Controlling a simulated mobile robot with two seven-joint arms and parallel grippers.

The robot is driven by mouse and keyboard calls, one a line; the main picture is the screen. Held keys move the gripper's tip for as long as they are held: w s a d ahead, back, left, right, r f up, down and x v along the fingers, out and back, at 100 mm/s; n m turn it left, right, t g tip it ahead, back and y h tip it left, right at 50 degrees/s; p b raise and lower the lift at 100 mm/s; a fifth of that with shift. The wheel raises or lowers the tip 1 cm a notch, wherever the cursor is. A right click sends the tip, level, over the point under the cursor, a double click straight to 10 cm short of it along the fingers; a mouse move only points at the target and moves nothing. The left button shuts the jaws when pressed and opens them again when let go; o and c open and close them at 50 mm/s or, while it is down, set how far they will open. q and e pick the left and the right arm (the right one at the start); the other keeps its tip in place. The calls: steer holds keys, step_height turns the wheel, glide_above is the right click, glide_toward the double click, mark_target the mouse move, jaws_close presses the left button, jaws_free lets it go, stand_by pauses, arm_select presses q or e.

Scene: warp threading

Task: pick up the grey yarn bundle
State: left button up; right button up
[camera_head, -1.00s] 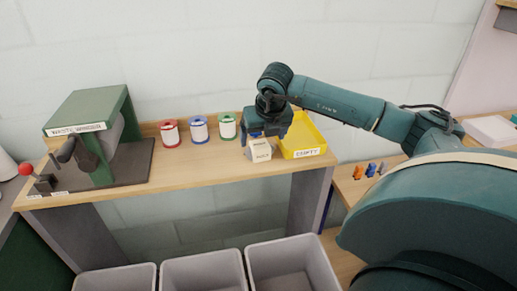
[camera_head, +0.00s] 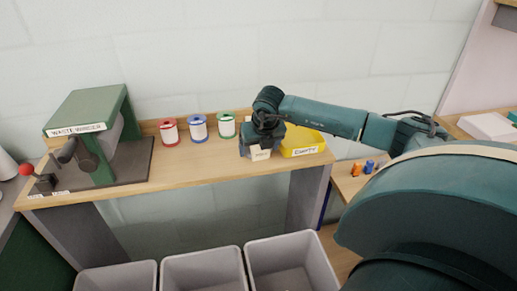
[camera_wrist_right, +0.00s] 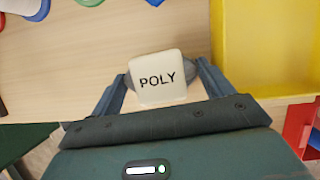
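A small cream block marked POLY (camera_wrist_right: 158,78) sits on the wooden shelf, with rounded grey ends showing on its left and right in the wrist view. These grey ends look like the grey yarn bundle (camera_wrist_right: 190,70), mostly hidden behind the label. In the head view the cream block (camera_head: 260,154) is partly covered by my right gripper (camera_head: 258,148). My left gripper is out of view.
A yellow tray (camera_head: 302,151) stands close right of the gripper. Red (camera_head: 170,132), blue (camera_head: 198,129) and green (camera_head: 226,127) spools stand to the left, and a green waste winder (camera_head: 92,105) farther left. Grey bins (camera_head: 203,262) are below the shelf.

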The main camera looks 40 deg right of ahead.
steer(key=shift+c, duration=1.4)
steer(key=shift+r, duration=0.15)
